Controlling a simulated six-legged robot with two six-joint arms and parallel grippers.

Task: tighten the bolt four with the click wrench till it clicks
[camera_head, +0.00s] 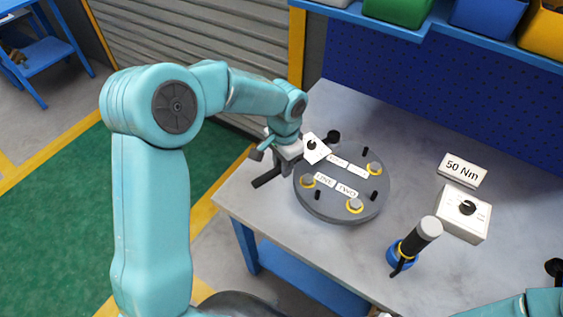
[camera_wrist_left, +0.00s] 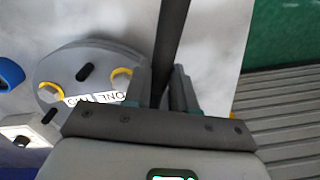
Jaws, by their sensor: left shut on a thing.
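My left gripper (camera_head: 285,165) is shut on a dark bar, which looks like the click wrench (camera_head: 266,178), at the left edge of the round grey flanged shell (camera_head: 338,208). In the left wrist view, the wrench (camera_wrist_left: 172,40) runs upward out of the jaws of the left gripper (camera_wrist_left: 160,95). The shell's lid has yellow-ringed bolts by labels ONE and TWO, and another at the right (camera_head: 375,168). Bolt four seems hidden behind my gripper and a white plate (camera_head: 314,149); wrench contact with it cannot be seen. My right gripper is out of view.
A blue holder with a grey-topped dark tool (camera_head: 402,258) stands front right of the shell. A white box with a black knob (camera_head: 464,211) and a "50 Nm" sign (camera_head: 463,170) are at the right. Coloured bins (camera_head: 398,10) sit above. Bare table lies between.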

